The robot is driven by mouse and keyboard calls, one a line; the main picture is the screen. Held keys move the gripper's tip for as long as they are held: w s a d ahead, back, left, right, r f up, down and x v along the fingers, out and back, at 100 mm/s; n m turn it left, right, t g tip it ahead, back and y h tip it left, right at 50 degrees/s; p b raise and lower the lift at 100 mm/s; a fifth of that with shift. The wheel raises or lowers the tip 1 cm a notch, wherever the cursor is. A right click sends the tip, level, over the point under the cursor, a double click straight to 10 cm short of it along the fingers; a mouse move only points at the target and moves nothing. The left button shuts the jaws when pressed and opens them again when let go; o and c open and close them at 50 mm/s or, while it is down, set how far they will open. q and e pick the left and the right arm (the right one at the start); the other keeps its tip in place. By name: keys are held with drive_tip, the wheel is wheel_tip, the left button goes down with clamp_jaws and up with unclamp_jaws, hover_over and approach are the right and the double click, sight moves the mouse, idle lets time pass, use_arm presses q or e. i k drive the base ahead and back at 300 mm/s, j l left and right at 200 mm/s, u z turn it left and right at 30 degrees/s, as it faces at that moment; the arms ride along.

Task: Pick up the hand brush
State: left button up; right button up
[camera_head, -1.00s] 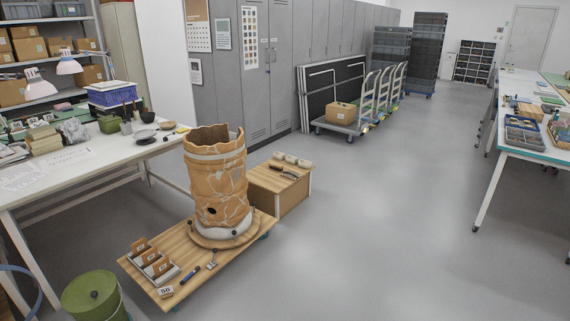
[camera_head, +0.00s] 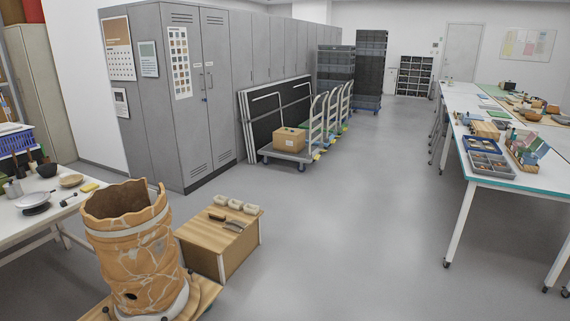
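Two small dark objects lie on top of a low wooden box (camera_head: 222,240), behind and to the right of the big jar. One is a short dark brown piece (camera_head: 216,217); the other is a longer, dark, slightly curved piece (camera_head: 235,226). One may be the hand brush, but they are too small to tell which. Neither of my grippers is in view.
A tall reassembled clay jar (camera_head: 128,245) stands on a wooden board at front left. Several pale blocks (camera_head: 235,204) lie along the box's back edge. A white table (camera_head: 40,222) is at left, a long worktable (camera_head: 500,180) at right.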

sight(218, 216)
drive_tip(key=i+l+z, duration=0.1)
drive_tip(key=i+z, duration=0.15)
drive_tip(key=i, duration=0.5)
drive_tip(key=i+z, duration=0.2)
drive_tip(key=i, duration=0.55)
drive_tip(key=i+j+z, duration=0.25)
drive_tip(key=i, duration=0.5)
drive_tip(key=i+j+u, duration=0.1)
drive_tip(key=i+u, duration=0.3)
drive_tip(key=i, duration=0.15)
drive_tip(key=i+u, duration=0.35)
drive_tip(key=i, duration=0.2)
drive_tip(key=i+l+u, duration=0.2)
drive_tip(key=i+u, duration=0.2)
drive_tip(key=i, duration=0.15)
drive_tip(key=i+l+u, duration=0.4)
drive_tip(key=i, duration=0.1)
